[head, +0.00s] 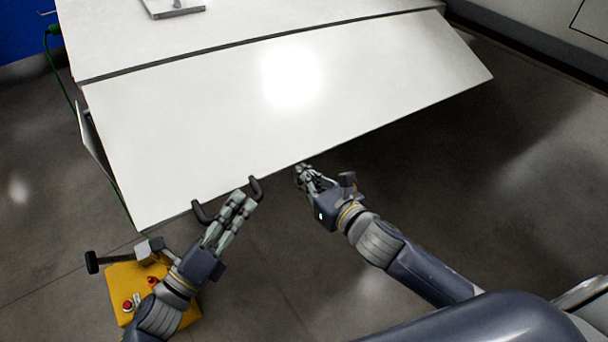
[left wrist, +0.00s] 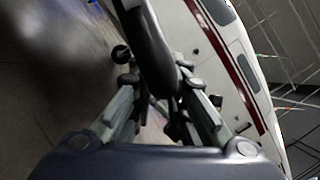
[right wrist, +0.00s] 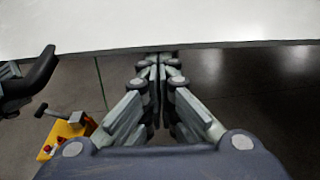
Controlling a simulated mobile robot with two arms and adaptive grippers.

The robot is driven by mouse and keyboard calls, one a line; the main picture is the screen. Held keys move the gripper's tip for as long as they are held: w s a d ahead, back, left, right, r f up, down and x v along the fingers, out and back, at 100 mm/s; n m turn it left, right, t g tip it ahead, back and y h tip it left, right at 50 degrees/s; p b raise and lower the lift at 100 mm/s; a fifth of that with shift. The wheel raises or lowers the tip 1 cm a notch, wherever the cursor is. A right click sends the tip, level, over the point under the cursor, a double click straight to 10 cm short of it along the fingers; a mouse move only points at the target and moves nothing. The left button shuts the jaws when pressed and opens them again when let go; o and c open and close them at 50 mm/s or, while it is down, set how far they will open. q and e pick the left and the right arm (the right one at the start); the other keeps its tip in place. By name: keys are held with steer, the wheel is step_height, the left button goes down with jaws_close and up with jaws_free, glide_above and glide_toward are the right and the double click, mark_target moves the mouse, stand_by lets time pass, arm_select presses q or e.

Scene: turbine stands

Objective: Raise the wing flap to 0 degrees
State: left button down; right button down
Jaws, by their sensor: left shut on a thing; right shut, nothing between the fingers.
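The wing flap (head: 190,130) is a large white panel, hinged along a dark seam to the white wing (head: 230,25) and sloping down toward me. My left gripper (head: 240,200) is shut on a black curved handle (head: 199,211) near the flap's lower edge. The handle shows between the fingers in the left wrist view (left wrist: 150,50). How it joins the flap is hidden. My right gripper (head: 303,172) is shut and empty at the flap's lower edge. In the right wrist view its fingertips (right wrist: 159,65) are together just below the white flap (right wrist: 160,22); contact is unclear.
A yellow box (head: 125,290) with a red button stands below left, by my left forearm. A grey part with a black-ended bar (head: 120,257) is above it. A grey plate (head: 172,8) lies on the wing. The floor right of the flap is clear.

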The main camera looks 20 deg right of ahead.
arm_select(q)
steer(key=shift+w+a, duration=0.2)
arm_select(e)
steer(key=shift+r, duration=0.1)
